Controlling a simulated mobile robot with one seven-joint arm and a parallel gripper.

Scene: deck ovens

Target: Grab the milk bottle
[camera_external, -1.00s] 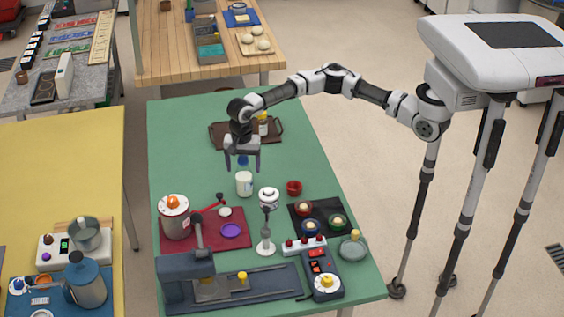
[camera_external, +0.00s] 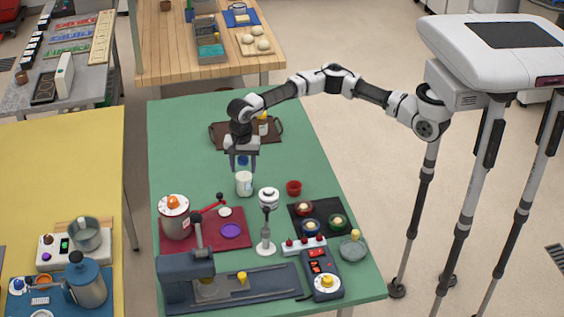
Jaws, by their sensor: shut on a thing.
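The bottle's base appears to be on the table.
A brown tray (camera_external: 220,134) lies behind my gripper. The table's left rear is clear.

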